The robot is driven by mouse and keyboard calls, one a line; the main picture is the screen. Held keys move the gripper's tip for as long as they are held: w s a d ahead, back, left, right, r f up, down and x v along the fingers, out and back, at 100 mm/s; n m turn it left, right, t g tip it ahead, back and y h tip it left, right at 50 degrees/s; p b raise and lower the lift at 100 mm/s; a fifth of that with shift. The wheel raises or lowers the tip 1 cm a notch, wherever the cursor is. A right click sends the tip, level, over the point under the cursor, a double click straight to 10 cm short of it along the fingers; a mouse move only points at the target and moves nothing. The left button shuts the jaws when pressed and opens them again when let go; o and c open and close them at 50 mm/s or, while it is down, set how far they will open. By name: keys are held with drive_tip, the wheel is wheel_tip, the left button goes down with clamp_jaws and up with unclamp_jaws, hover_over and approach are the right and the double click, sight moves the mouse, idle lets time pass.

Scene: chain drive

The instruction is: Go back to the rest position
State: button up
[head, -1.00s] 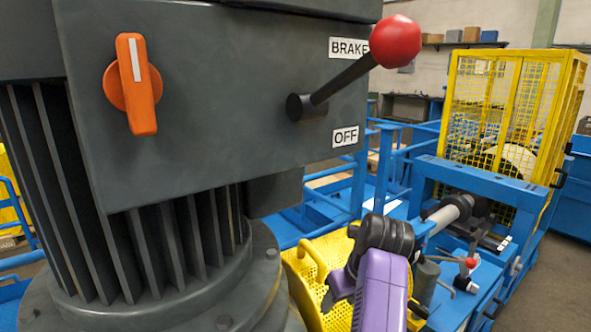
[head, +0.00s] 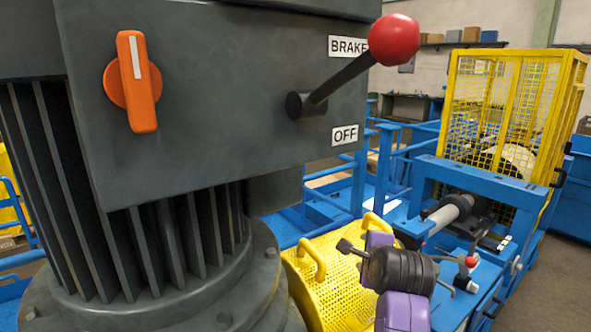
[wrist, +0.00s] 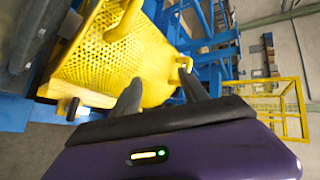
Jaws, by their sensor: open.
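My gripper (wrist: 159,86) shows in the wrist view as two dark fingers spread apart with nothing between them. Beyond the fingers is the yellow perforated guard (wrist: 120,60), with its handle at the upper left. In the head view my purple and black arm is at the lower right, in front of the yellow perforated guard (head: 330,280), and a dark finger points left over it. The fingertips are only partly clear there. I cannot tell the exact gap to the guard, but I see no contact.
The dark motor housing (head: 220,110) fills the left, with an orange knob (head: 137,85) and a red-balled lever (head: 393,40) up at BRAKE. Blue frames (head: 480,180) and a yellow mesh cage (head: 500,100) stand right. Grey floor (head: 560,270) is open at far right.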

drive_tip(key=s+d+f+n+t+h, duration=0.1)
drive_tip(key=s+d+f+n+t, duration=0.3)
drive_tip(key=s+n, duration=0.4)
drive_tip(key=s+f+n+b, duration=0.1)
drive_tip(key=s+f+n, duration=0.2)
drive_tip(key=s, duration=1.3)
drive_tip(key=s+f+n+b, duration=0.1)
drive_tip(key=s+f+n, duration=0.2)
drive_tip(key=s, duration=1.4)
drive_tip(key=s+f+n+g+y+b, duration=0.1)
drive_tip(key=s+f+n, duration=0.2)
drive_tip(key=s, duration=1.3)
drive_tip(key=n, duration=0.3)
drive_tip(key=shift+s+a, duration=0.2)
